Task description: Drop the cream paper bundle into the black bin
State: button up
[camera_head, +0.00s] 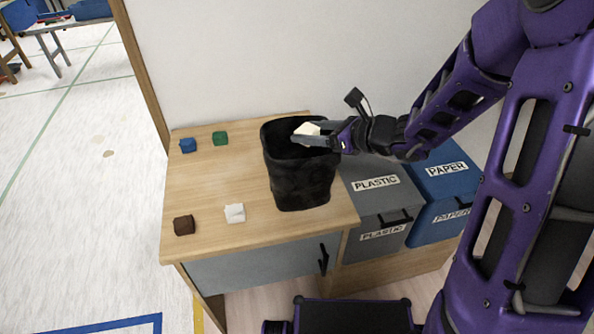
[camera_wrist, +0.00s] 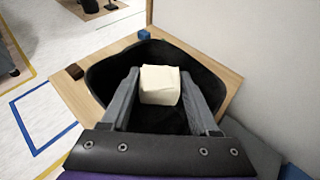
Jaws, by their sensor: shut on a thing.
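The cream paper bundle (camera_head: 307,130) is held between the fingers of my gripper (camera_head: 318,133) over the mouth of the black bin (camera_head: 302,182). In the wrist view the cream bundle (camera_wrist: 160,84) sits between the two grey fingertips of my gripper (camera_wrist: 160,90), with the bin's dark inside (camera_wrist: 158,121) around and below it. The black bin stands upright on the wooden cabinet top. Its floor is mostly hidden in the head view.
The wooden top (camera_head: 215,175) also carries a blue block (camera_head: 187,145), a green block (camera_head: 220,138), a brown block (camera_head: 184,225) and a white block (camera_head: 235,213). Grey plastic (camera_head: 368,211) and blue paper (camera_head: 447,190) bins stand at right. A wall (camera_head: 240,60) rises behind.

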jog(key=shift+f, duration=0.1)
jog(key=o, duration=1.4)
jog(key=p+v, duration=0.2)
jog(key=v, duration=1.5)
jog(key=shift+s, duration=0.2)
jog(key=shift+w, duration=0.1)
